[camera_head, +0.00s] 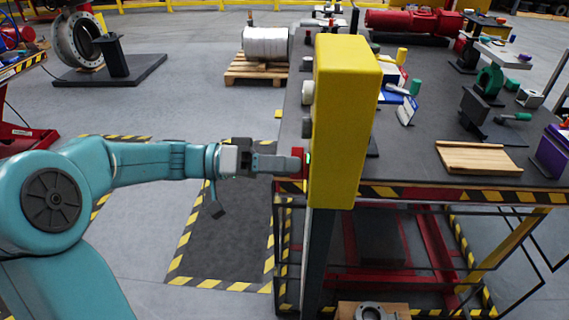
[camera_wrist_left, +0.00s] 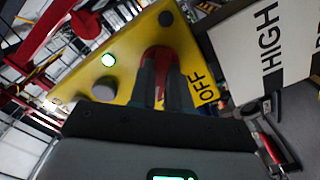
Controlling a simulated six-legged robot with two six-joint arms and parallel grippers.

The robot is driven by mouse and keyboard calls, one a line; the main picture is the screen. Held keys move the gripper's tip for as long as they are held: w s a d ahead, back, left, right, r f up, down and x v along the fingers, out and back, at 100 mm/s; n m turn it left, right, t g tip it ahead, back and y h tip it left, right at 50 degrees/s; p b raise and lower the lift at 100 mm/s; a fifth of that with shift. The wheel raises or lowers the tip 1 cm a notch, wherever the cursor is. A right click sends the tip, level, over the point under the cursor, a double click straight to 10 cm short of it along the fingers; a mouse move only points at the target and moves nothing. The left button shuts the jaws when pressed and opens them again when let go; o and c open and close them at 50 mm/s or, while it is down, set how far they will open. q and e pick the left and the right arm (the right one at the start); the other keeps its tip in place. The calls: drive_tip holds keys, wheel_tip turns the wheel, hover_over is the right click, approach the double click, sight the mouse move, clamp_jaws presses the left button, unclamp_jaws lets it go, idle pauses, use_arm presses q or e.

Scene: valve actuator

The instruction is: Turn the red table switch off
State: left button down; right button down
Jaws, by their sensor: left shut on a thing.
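The red switch (camera_head: 298,160) sits on the left face of a yellow control box (camera_head: 343,120). It also shows in the left wrist view as a red knob (camera_wrist_left: 158,54) on the yellow panel (camera_wrist_left: 125,75), with the word OFF beside it. My left gripper (camera_head: 288,163) reaches in from the left with its fingers at the switch. In the left wrist view the gripper fingers (camera_wrist_left: 162,85) are shut on the red knob and hide part of it. My right gripper is not in view.
The box stands on a post at the near edge of a dark table (camera_head: 420,160) holding a wooden board (camera_head: 478,158) and several tools. A sign reading HIGH (camera_wrist_left: 268,50) is close beside the panel. Open floor lies left of the table.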

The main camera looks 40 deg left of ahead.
use_arm(q)
drive_tip(key=shift+n+p, duration=2)
drive_tip(key=shift+n, duration=6.4)
drive_tip(key=c, duration=1.1)
unclamp_jaws()
